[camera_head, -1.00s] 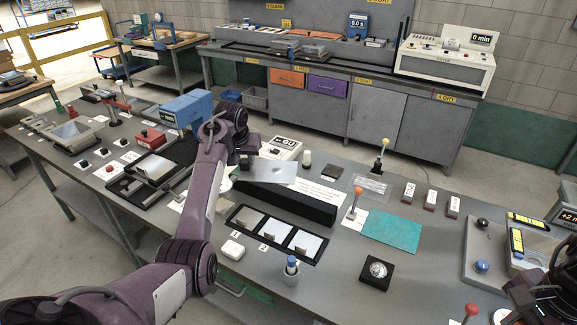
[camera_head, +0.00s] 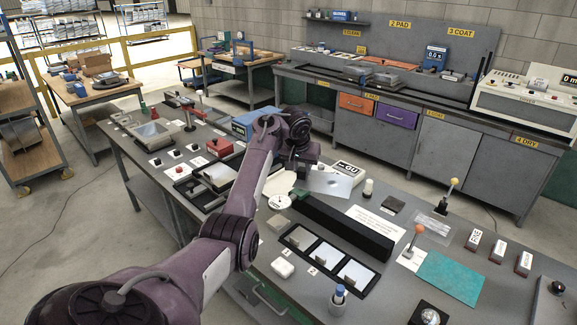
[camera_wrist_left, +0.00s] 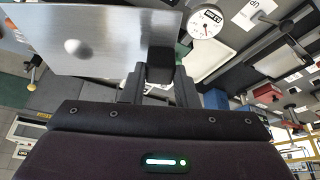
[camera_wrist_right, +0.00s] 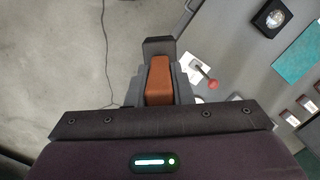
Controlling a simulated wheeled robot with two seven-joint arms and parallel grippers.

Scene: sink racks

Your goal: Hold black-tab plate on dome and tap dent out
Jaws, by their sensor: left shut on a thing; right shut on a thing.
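A thin grey metal plate (camera_head: 330,184) with a black tab is held by my left gripper (camera_head: 309,168) above the bench, near the far end of a long black block. In the left wrist view the plate (camera_wrist_left: 95,38) shows a round dent mark, and my fingers (camera_wrist_left: 160,75) are shut on its black tab (camera_wrist_left: 161,57). The shiny dome (camera_head: 430,317) on a black base is at the head view's bottom edge, well apart from the plate; it also shows in the right wrist view (camera_wrist_right: 273,17).
The long black block (camera_head: 345,228) lies beside a black tray (camera_head: 293,240) of several plates. A dial gauge (camera_head: 280,202), a teal mat (camera_head: 450,278) and an orange-knobbed stick (camera_head: 418,231) stand around.

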